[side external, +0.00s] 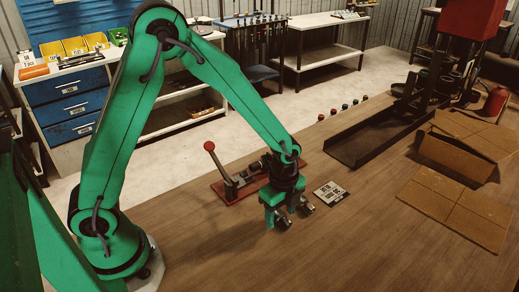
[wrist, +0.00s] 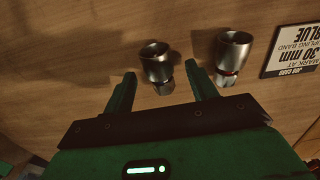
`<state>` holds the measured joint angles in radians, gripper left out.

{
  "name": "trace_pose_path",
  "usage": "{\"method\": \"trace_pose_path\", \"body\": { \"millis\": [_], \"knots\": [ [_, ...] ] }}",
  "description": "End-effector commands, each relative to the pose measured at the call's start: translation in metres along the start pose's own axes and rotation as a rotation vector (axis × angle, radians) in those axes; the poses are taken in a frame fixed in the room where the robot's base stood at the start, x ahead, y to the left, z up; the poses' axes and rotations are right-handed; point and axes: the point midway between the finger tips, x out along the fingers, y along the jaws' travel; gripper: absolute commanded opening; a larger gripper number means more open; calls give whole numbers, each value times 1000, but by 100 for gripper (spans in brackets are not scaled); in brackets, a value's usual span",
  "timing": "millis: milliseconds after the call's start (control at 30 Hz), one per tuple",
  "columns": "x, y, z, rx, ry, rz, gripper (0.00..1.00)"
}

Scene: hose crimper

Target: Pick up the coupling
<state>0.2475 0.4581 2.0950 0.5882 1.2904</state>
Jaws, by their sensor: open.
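Two short metal couplings stand on the wooden table. The left coupling (wrist: 157,62) shows a dark band whose colour I cannot tell; in the side view it (side external: 283,222) is partly hidden by my gripper. The right coupling (wrist: 232,52) has a red band and also shows in the side view (side external: 307,208). My gripper (wrist: 159,70) is open and empty, pointing down. In the wrist view, the left coupling appears between its fingertips and the red-banded one lies outside the right finger. My gripper also shows in the side view (side external: 280,216). I cannot tell whether the fingers touch either coupling.
A job card (wrist: 294,50) naming 30 mm and blue lies right of the couplings. A crimper with a red-knobbed lever (side external: 228,178) stands behind my gripper. A dark tray (side external: 375,140) and cardboard boxes (side external: 465,145) are at right. The front table area is clear.

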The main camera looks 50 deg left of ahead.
Motion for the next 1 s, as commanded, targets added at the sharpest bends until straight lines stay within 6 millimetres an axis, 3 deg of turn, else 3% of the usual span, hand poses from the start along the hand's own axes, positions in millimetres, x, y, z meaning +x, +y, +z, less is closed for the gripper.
{"method": "trace_pose_path", "body": {
  "millis": [567, 833, 1000],
  "knots": [
    [4, 0, 0, 0, 0, 0, 57],
    [4, 0, 0, 0, 0, 0, 8],
    [4, 0, 0, 0, 0, -1, 6]
  ]
}}
